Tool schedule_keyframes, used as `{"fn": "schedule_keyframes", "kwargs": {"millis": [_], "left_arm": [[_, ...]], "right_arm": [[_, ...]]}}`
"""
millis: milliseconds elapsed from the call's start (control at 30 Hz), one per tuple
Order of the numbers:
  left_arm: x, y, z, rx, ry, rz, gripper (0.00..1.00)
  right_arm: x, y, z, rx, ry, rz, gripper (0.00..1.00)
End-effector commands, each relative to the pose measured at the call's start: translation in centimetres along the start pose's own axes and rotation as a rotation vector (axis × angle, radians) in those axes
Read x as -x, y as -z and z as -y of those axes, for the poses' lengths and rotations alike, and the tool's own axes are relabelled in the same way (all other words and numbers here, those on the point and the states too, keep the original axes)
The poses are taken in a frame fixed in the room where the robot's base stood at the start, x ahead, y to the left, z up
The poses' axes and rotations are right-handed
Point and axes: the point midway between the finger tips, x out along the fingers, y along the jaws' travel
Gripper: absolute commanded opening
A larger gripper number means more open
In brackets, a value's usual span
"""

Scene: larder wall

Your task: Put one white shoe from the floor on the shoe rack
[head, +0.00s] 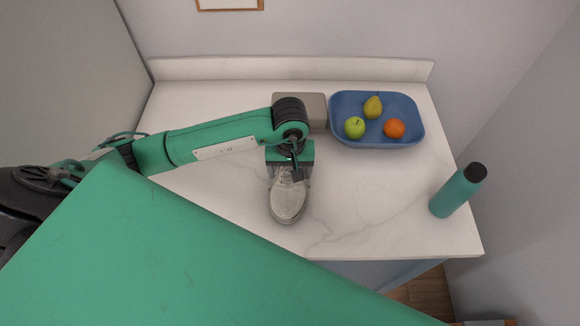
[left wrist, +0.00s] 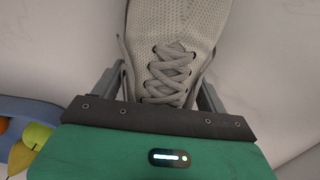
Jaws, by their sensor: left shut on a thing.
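A white shoe (head: 288,205) with a knitted upper is over the marble-look counter, its toe towards the front edge. My left gripper (head: 289,182) comes down from above and is shut on the shoe around the laced part. In the left wrist view the shoe (left wrist: 180,20) lies between the two grey fingers, its laces clear. I cannot tell whether its sole touches the counter. The shoe's heel end is hidden under the gripper. The shoe rack cannot be made out in these frames. My right gripper is not in view.
The counter (head: 380,200) has a blue tray (head: 420,130) with a pear, an apple and an orange at the back right. A grey-beige box (head: 316,110) stands beside it. A green bottle (head: 455,192) stands at the right. Wooden floor (head: 430,290) shows below the front edge.

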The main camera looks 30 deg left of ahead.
Motion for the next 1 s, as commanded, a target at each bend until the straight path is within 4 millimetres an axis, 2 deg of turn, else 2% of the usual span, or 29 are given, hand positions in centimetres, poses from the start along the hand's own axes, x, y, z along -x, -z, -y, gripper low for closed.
{"fn": "schedule_keyframes", "kwargs": {"millis": [333, 367, 467, 867, 1000], "left_arm": [[-0.3, 0.1, -0.1, -0.001, -0.002, -0.002, 0.42], [-0.3, 0.0, 0.0, -0.001, -0.002, -0.001, 0.79], [-0.2, 0.0, -0.1, -0.001, -0.002, -0.001, 0.97], [0.3, 0.0, -0.1, 0.0, -0.002, 0.0, 0.97], [1.9, 0.1, -0.1, -0.002, -0.004, -0.005, 0.97]], "right_arm": [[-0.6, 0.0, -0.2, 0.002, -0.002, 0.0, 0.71], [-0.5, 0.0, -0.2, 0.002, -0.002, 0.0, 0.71], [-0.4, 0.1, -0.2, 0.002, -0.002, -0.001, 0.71], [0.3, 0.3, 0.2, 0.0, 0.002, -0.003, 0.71], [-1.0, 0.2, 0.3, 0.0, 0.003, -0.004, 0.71]]}}
